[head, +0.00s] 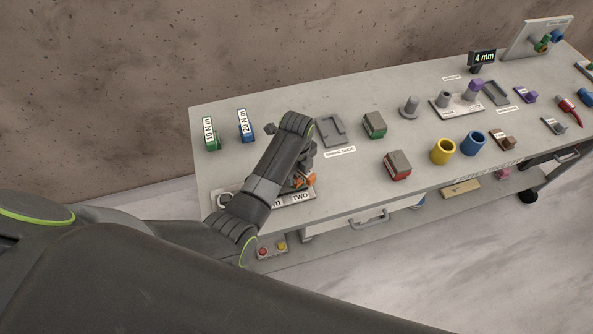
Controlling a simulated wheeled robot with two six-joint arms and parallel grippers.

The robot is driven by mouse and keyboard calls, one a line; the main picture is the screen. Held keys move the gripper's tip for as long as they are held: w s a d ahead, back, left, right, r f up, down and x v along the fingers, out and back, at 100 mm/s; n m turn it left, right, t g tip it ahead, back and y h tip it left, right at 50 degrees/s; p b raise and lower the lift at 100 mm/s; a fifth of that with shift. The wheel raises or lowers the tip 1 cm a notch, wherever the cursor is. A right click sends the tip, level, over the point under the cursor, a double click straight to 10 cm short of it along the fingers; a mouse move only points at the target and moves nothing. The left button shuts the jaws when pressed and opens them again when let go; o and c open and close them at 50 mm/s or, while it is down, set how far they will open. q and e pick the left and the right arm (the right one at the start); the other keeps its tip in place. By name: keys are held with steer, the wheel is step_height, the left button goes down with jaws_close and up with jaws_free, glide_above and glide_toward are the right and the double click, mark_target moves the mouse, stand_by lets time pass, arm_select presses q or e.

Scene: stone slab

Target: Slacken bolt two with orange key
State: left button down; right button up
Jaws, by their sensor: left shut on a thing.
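My left arm reaches in from the left, and my left gripper (304,162) points down over the bolt plate (278,199) near the bench's front left. The gripper is mostly hidden behind my own arm. It is shut on the orange key (304,181), of which only a small orange part shows, just above the plate's "TWO" label (300,196). Bolt two itself is hidden, so I cannot tell how the key sits on it. My right gripper is not in view.
Green (211,134) and blue (246,126) torque-labelled pieces stand at the back left. A grey tray (331,131), a green block (374,125), a red block (397,165), a yellow cup (443,151) and a blue cup (473,143) lie to the right. Red and yellow buttons (272,249) sit below the front edge.

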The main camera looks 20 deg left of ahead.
arm_select(q)
steer(key=shift+f, duration=0.6)
steer(key=shift+r+n, duration=0.1)
steer(key=shift+n, duration=0.7)
steer(key=n, duration=1)
steer(key=shift+w+n, duration=0.1)
steer(key=shift+n, duration=0.2)
steer(key=shift+r, duration=1.7)
steer(key=shift+r, duration=2.5)
